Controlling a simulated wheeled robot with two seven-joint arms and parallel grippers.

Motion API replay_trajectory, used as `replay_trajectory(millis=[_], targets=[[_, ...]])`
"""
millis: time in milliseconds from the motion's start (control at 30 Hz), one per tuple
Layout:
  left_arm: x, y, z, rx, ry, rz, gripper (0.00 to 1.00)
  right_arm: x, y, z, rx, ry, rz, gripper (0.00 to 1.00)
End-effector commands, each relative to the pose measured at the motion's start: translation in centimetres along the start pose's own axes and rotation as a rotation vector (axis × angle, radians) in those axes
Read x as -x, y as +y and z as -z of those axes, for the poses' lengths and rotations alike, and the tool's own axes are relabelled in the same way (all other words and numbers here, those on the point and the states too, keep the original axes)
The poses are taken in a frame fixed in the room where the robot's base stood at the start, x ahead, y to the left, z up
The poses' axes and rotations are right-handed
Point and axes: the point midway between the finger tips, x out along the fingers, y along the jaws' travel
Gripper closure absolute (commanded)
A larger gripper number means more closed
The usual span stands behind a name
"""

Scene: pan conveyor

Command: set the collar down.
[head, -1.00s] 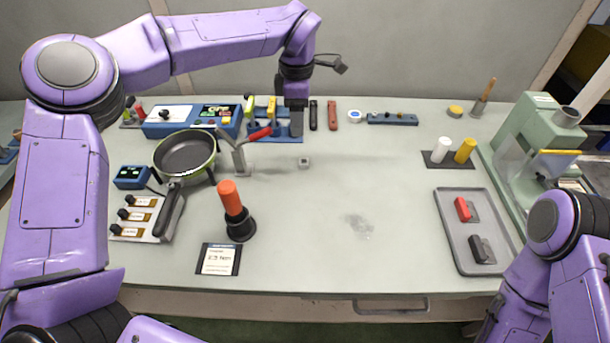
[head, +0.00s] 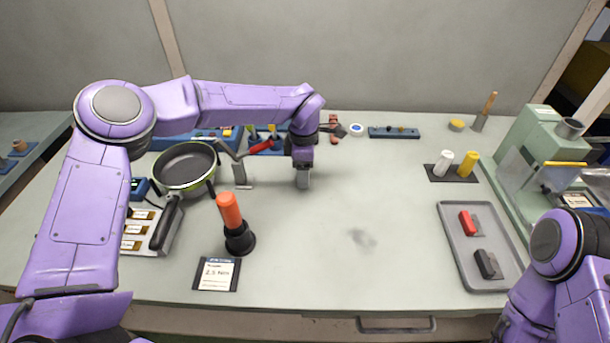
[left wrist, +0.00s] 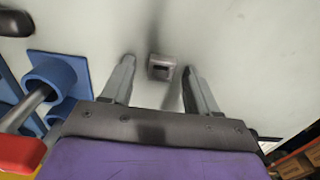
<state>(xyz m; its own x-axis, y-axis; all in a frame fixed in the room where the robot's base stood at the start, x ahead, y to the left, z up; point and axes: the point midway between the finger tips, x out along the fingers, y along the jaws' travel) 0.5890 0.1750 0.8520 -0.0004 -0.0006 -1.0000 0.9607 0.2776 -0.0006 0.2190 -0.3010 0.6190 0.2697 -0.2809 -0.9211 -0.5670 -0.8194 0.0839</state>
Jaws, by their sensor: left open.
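The collar (left wrist: 161,67) is a small grey square block with a dark hole, on the light tabletop. In the left wrist view it lies between and slightly beyond my open left fingertips (left wrist: 160,72), with a gap on both sides. In the head view my left gripper (head: 303,182) points down close to the tabletop, and the collar is hidden behind it. My right arm shows at the lower right, but its gripper is out of view.
A toggle clamp with red handle (head: 260,146) and a green-rimmed pan (head: 186,166) stand left of my left gripper. An orange-handled tool (head: 229,210) stands in front. A grey tray (head: 449,237) lies right. The table's middle is clear.

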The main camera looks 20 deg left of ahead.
Motion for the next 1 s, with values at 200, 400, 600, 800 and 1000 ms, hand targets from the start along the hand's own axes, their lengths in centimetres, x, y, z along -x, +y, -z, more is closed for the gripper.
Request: replay_trajectory(millis=[200, 400, 600, 800, 1000], targets=[[0.0, 0.0, 0.0, -0.001, 0.000, 0.000, 0.89, 0.0, 0.0, 0.0, 0.000, 0.000, 0.000, 0.57], [0.0, 0.0, 0.0, -0.001, 0.000, 0.000, 1.00, 0.0, 0.0, 0.0, 0.000, 0.000, 0.000, 0.57], [0.5, 0.0, 0.0, -0.001, -0.001, -0.001, 1.00, -0.1, 0.0, 0.0, 0.000, 0.000, 0.000, 0.57], [3.6, -0.3, -0.2, -0.003, -0.003, -0.004, 1.00, -0.4, 0.0, -0.2, 0.000, 0.000, 0.000, 0.57], [8.9, -4.5, -1.8, -0.004, -0.003, -0.005, 1.00, -1.4, -0.1, -0.6, 0.000, 0.000, 0.000, 0.57]])
